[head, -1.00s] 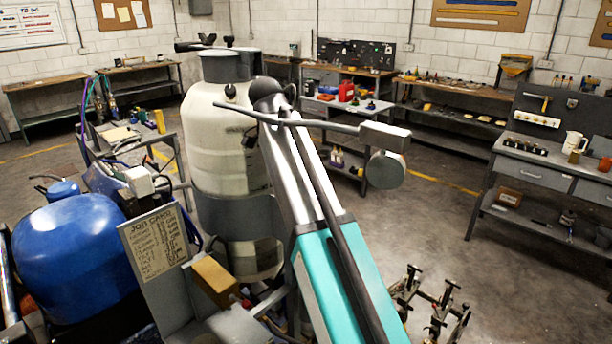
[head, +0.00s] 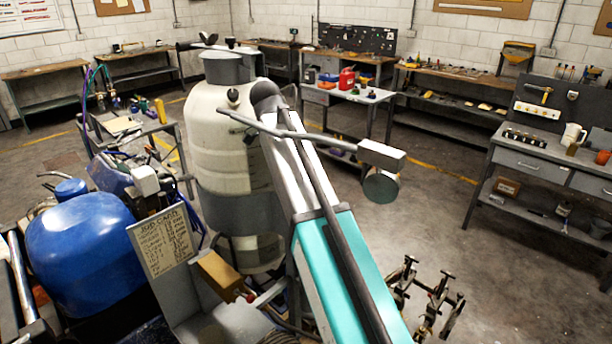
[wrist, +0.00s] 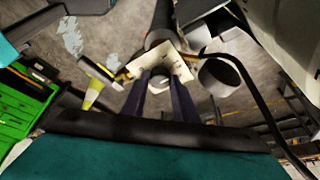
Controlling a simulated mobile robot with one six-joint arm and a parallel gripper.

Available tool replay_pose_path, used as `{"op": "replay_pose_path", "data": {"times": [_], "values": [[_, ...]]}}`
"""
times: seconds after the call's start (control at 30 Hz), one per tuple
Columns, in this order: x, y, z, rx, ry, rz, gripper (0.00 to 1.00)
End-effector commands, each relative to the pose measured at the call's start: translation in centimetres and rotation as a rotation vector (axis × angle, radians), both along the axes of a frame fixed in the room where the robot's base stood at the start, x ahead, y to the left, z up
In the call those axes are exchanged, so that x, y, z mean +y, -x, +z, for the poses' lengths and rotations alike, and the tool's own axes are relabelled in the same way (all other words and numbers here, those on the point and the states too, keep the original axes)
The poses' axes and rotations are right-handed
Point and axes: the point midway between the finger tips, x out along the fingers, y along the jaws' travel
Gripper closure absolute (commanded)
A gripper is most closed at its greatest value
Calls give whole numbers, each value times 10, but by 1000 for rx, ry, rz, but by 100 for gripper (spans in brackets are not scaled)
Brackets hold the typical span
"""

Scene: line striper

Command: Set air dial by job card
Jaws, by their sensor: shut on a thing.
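In the wrist view, my gripper (wrist: 164,80) has its two dark fingers closed about a small round piece, which looks like the air dial (wrist: 159,83). It sits in front of a cream plate (wrist: 178,64) with faint marks; the fingers hide part of both, and I cannot read a setting. In the head view, my gripper and the dial are hidden beyond my arm. The job card (head: 163,241) stands tilted on a grey panel at lower left. Its title shows, but its handwritten lines are too small to read.
A pale tank (head: 222,125) stands close beside my arm, with a blue tank (head: 80,240) at left. Dark tubes and a curved black bar (wrist: 245,80) lie near my gripper. A green crate (wrist: 22,105) is at left. Open floor (head: 440,215) lies to the right.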

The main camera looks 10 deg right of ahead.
Motion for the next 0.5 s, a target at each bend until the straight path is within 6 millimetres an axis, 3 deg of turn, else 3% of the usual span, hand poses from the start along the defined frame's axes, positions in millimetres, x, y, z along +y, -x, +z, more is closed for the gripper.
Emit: {"op": "replay_pose_path", "data": {"times": [0.27,0.3,0.4,0.5], "values": [[0,0,-2,0,-1,1,96],[0,0,-2,0,-1,1,71],[0,0,-2,1,-1,2,55],[0,0,-1,1,0,2,55]]}}
